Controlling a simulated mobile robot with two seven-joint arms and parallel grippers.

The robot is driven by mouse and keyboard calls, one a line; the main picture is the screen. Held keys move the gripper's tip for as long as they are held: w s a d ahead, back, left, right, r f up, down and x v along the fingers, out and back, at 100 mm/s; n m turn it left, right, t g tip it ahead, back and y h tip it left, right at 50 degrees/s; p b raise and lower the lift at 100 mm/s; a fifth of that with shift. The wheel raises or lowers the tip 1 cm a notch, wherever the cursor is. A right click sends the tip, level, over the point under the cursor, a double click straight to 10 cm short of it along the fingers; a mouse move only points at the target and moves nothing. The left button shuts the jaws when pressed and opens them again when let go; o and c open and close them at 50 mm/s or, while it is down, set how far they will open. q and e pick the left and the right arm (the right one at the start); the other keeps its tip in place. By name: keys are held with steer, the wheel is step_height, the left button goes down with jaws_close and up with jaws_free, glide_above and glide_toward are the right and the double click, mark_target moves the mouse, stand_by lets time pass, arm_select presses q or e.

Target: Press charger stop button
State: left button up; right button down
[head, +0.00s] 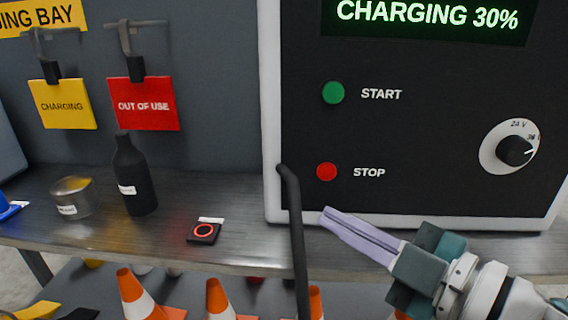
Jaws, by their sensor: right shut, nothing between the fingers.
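The charger (420,130) is a black panel in a light grey frame, with a lit display (428,16) reading CHARGING 30%. The red stop button (327,172) sits left of the label STOP. The green start button (333,92) is above it, beside the label START. My right gripper (328,215) is shut and empty, its fingers pointing up and left. In the picture its tips lie just below the stop button; I cannot tell the distance to the panel. Nothing covers the stop button. My left gripper is not in view.
A black bent bar (296,235) rises just left of my right fingertips. A rotary dial (514,150) is on the panel's right. The shelf (255,200) holds a black bottle (134,178), a tin (72,198) and a small black pad (204,232). Traffic cones (136,293) stand below.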

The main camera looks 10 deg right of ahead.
steer(key=b, duration=0.2)
glide_toward(308, 172)
steer(key=w+a, duration=0.1)
steer(key=a, duration=0.2)
steer(key=shift+w+d+f, duration=0.1)
steer(key=shift+w, duration=0.25)
steer(key=shift+w+d+f, duration=0.15)
steer(key=shift+w, duration=0.2)
steer(key=shift+w, duration=0.15)
stand_by(1.1)
steer(key=shift+w+d, duration=0.1)
steer(key=shift+w, duration=0.2)
steer(key=shift+w+d, duration=0.1)
steer(key=shift+w, duration=0.2)
stand_by(0.6)
steer(key=shift+s, duration=0.1)
steer(key=shift+s+a, duration=0.2)
steer(key=shift+s, duration=0.45)
